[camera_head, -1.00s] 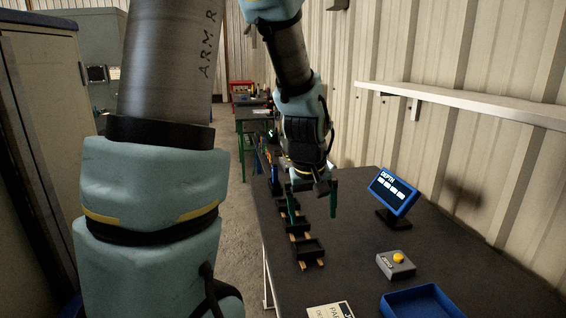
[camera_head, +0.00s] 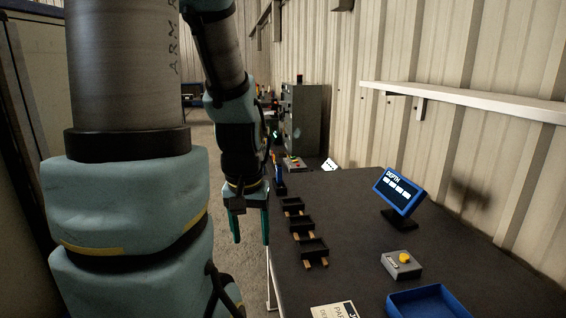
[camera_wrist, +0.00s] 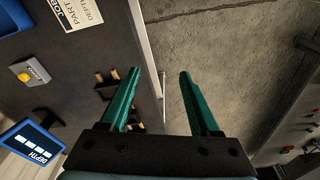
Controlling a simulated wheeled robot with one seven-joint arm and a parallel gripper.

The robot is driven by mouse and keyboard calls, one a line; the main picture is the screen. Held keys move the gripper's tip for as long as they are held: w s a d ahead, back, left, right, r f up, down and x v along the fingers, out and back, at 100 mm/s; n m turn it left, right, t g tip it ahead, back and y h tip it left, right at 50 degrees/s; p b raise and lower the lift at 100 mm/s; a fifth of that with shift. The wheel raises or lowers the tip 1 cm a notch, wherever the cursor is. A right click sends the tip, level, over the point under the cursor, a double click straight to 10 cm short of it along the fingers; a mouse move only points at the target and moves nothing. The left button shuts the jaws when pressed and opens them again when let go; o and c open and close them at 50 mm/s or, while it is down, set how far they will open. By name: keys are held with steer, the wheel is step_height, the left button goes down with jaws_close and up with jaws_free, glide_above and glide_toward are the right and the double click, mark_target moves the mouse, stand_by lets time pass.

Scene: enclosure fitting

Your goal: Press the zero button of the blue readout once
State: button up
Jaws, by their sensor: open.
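The blue readout (camera_head: 398,191) marked DEPTH stands on a dark foot at the back right of the table. In front of it is a grey box with a yellow button (camera_head: 404,257); its small label is too small to read in the head view. In the wrist view the readout (camera_wrist: 32,145) is at the lower left and the yellow button (camera_wrist: 24,77) is above it. My gripper (camera_head: 251,241) is open and empty, pointing down beside the table's left edge, well left of the button. In the wrist view its green fingers (camera_wrist: 160,75) are spread apart over the table edge and floor.
A rack of small dark trays (camera_head: 303,228) stands near the table's left edge. A blue bin (camera_head: 428,302) and a paper sign (camera_head: 334,310) are at the front. A white shelf (camera_head: 465,103) runs along the wall. The table's middle is clear.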

jaws_close()
stand_by(1.2)
